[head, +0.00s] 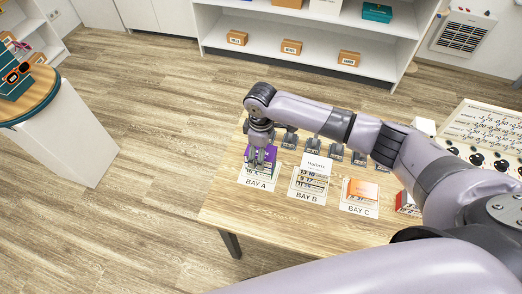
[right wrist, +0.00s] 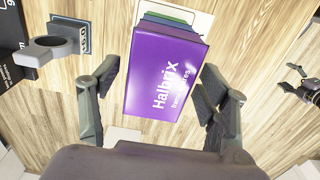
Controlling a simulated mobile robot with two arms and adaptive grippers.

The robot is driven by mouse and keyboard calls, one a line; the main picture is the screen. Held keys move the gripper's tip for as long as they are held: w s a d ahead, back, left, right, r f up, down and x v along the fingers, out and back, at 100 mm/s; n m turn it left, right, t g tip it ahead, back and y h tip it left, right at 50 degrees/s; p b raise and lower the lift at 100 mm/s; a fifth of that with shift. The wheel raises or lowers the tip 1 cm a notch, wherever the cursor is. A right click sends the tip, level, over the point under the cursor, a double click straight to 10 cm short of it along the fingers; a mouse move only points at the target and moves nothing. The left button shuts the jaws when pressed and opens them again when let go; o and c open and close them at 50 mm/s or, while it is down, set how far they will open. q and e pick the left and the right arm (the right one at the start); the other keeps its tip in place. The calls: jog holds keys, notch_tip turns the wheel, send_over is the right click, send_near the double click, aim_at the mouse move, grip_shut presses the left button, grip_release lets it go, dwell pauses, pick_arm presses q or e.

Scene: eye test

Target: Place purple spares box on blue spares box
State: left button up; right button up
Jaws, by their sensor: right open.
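The purple spares box (right wrist: 165,75), with white Halbrix lettering, is the top of a stack at BAY A. In the head view the purple box (head: 264,152) is partly covered by my right gripper (head: 261,160). My right gripper is open above the stack, one finger on each side of the purple box with gaps between, not holding it. Green and blue edges show under the purple box in the right wrist view; I cannot tell whether one is the blue spares box. No separate blue box is plain on the table.
On the wooden table (head: 225,205), a stack with a white Halbrix box (head: 316,162) stands at BAY B and an orange box (head: 362,190) at BAY C. Several grey holders (head: 336,152) line up behind. A panel with dials (head: 490,135) is at right. The table's front left is clear.

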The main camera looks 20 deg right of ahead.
notch_tip(320, 180, up, 12)
jog(key=b, duration=0.1)
jog(key=shift+b, duration=0.3)
jog(key=shift+s, duration=0.1)
dwell(0.4)
